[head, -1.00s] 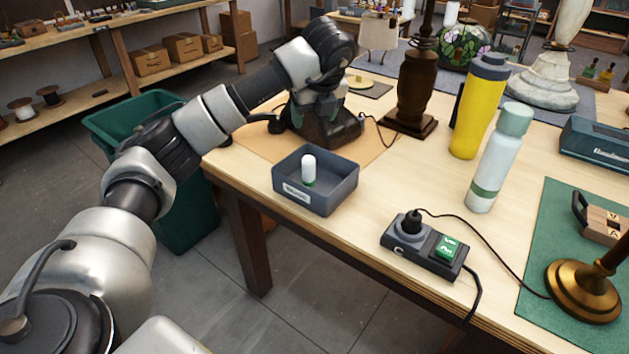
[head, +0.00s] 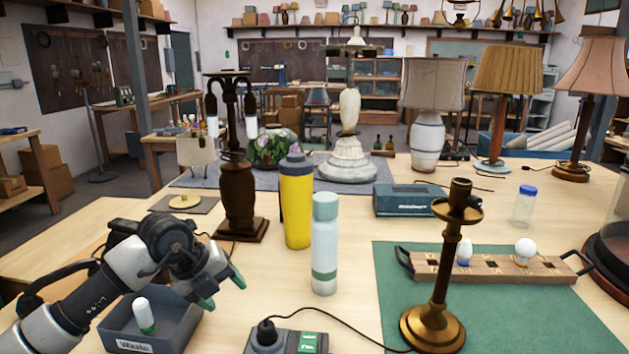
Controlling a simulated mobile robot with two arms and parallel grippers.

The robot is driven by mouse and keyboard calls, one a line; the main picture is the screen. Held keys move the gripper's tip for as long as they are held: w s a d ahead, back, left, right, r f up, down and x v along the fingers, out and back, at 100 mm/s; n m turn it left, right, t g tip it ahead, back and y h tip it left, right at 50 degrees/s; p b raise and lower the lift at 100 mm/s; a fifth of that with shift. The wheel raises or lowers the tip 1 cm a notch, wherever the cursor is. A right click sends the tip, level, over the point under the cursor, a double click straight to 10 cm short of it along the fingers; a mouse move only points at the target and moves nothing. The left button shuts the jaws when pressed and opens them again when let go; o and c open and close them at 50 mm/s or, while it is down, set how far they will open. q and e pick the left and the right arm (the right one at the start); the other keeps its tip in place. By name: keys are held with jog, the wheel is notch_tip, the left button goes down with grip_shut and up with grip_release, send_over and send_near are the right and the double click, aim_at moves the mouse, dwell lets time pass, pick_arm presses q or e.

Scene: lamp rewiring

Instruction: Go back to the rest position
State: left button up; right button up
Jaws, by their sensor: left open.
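My left gripper (head: 222,290) is over the table at the lower left, its green-edged fingers apart and empty. It is above and beside the grey waste bin (head: 172,322), which holds a white and green cylinder (head: 143,315). My right gripper is not in view. A brass lamp stem (head: 440,270) stands upright on the green mat (head: 540,315), with its cord running left toward the plug in the black switch box (head: 285,342).
A yellow bottle (head: 296,205) and a pale bottle (head: 324,250) stand right of my left gripper. A dark wooden lamp (head: 237,195) stands behind it. A wooden bulb rack (head: 495,266) lies on the mat. Shaded lamps (head: 432,115) stand at the back right.

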pick_arm(q)
jog(key=s+d+r+n+t+h, duration=0.1)
jog(key=s+d+r+t+h, duration=0.1)
jog(key=s+d+h, duration=0.4)
jog(key=s+d+r+t+h, duration=0.1)
jog(key=s+d+r+h, duration=0.1)
jog(key=d+h, duration=0.7)
jog(key=s+a+f+n+t+y, duration=0.2)
jog(key=a+f+n+t+y, duration=0.4)
jog(key=n+y, duration=0.5)
jog(key=s+a+f+n+t+y, duration=0.1)
jog(key=a+f+n+t+y, duration=0.35)
jog(key=a+n+y, duration=0.65)
jog(key=s+f+n+g+h, duration=0.25)
jog(key=s+f+g, duration=0.5)
jog(key=s, duration=0.45)
jog(key=s+f+n+g+h, duration=0.1)
jog(key=s+f+n+g, duration=0.2)
jog(key=s+f+g, duration=0.6)
notch_tip(320, 180, down, 22)
jog(key=s+f+t+p, duration=0.1)
jog(key=s+t, duration=0.1)
jog(key=s+a+f+g+p, duration=0.1)
jog(key=s+a+f, duration=0.2)
jog(key=s+f, duration=1.2)
jog(key=shift+s+f+g+y, duration=0.3)
jog(key=shift+s+f+y, duration=0.1)
jog(key=shift+s, duration=0.6)
